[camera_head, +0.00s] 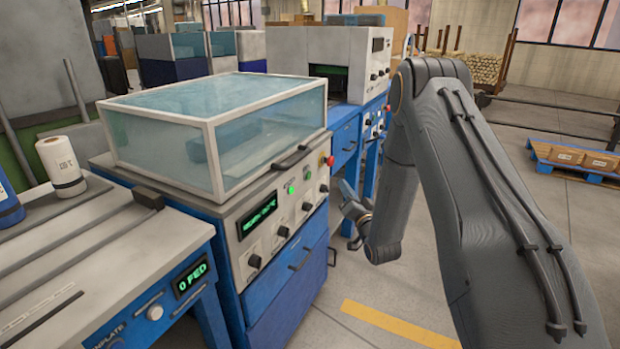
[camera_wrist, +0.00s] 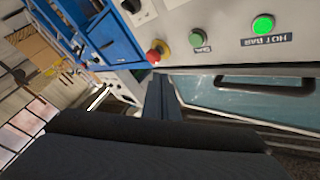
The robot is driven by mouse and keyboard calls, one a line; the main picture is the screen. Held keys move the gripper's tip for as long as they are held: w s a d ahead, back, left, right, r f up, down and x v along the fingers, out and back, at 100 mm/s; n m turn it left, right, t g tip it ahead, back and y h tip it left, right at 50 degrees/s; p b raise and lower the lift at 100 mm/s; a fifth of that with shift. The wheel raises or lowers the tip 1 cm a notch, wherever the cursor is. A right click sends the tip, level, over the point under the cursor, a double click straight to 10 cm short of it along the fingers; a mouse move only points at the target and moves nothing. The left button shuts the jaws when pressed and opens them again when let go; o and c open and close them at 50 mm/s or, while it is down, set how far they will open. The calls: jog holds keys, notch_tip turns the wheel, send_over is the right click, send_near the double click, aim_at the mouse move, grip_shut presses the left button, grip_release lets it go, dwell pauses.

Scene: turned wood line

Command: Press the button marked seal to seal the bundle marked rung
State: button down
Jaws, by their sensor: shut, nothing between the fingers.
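The seal button (camera_wrist: 196,40) is a dull green round button on the sealer's pale panel in the wrist view. Its small label below reads upside down and looks like SEAL. It sits between a red mushroom button (camera_wrist: 157,52) and a lit green lamp (camera_wrist: 262,24) marked BAR HOT. My gripper (camera_wrist: 158,82) is shut and empty, its fingers pointing toward the panel near the red button; whether they touch anything is unclear. In the head view my gripper (camera_head: 350,205) is beside the sealer's right front. I cannot make out a bundle marked rung under the sealer's clear lid (camera_head: 220,110).
The sealer (camera_head: 285,290) has a display, black knobs and a handle. A feeder showing 0 FED (camera_head: 192,278) stands at left with a white roll (camera_head: 62,165). Another blue machine (camera_head: 330,45) is behind. Floor to the right has a yellow line (camera_head: 395,325) and a blue pallet (camera_head: 575,165).

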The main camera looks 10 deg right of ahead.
aim_at(309, 175)
jog(key=shift+w+a, duration=0.1)
jog(key=w+a+b, duration=0.2)
jog(key=w+a, duration=0.3)
jog(key=a, duration=0.2)
dwell(0.4)
dwell(2.0)
jog(key=shift+w+a+b, duration=0.25)
jog(key=shift+a+b, duration=0.05)
jog(key=shift+w+a, duration=0.2)
jog(key=shift+a, duration=0.1)
dwell(0.7)
dwell(0.3)
jog(key=shift+s+d, duration=0.45)
jog(key=shift+d, duration=0.2)
